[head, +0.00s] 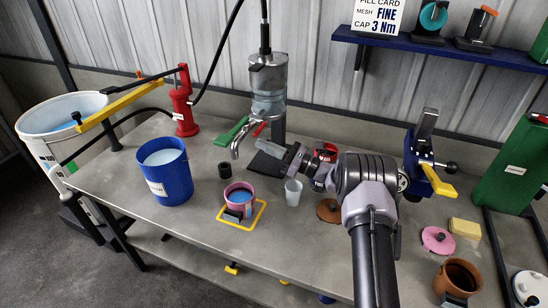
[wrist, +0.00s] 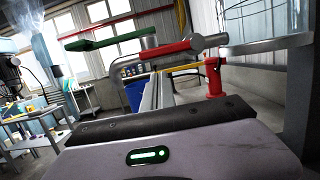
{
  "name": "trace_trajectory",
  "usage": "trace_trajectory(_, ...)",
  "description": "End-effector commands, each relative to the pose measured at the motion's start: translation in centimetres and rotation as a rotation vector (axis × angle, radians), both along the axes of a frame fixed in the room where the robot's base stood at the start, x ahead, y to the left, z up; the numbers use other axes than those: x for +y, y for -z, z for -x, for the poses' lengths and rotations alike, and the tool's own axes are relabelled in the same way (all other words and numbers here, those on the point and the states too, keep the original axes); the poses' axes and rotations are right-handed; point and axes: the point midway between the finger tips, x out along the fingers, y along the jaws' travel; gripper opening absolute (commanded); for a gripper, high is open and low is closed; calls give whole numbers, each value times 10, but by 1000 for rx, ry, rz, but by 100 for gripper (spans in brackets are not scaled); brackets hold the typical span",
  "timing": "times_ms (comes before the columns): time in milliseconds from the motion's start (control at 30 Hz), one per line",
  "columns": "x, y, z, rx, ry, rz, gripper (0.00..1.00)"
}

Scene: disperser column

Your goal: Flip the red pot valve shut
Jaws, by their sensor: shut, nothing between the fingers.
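The red pot valve lever (head: 259,129) is on the front of the steel vessel (head: 268,85) in the head view, beside a longer green lever (head: 233,132). In the wrist view the red lever (wrist: 172,48) lies roughly crosswise above my fingers, with its thick hub at the right. The green lever (wrist: 110,39) is behind it to the left. My gripper (head: 262,144) is shut and empty, close to the red lever and just below it in the head view. Its fingers (wrist: 158,90) point forward in the wrist view. I cannot tell whether they touch the lever.
A metal spout (head: 237,146) curves down left of my gripper. Below stand a pink pot (head: 238,190) on a yellow-outlined square and a clear cup (head: 293,192). A blue bucket (head: 167,178) and a red pump (head: 184,105) stand left. The bench front is mostly free.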

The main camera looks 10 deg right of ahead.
Motion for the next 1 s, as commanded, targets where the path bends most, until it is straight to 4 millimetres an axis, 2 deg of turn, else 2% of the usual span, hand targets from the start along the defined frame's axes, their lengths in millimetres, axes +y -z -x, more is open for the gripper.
trace_trajectory(200, 0, -16, 0, 0, 0, 0, 0)
trace_trajectory(1000, 1, -24, 2, 72, 0, -52, 0)
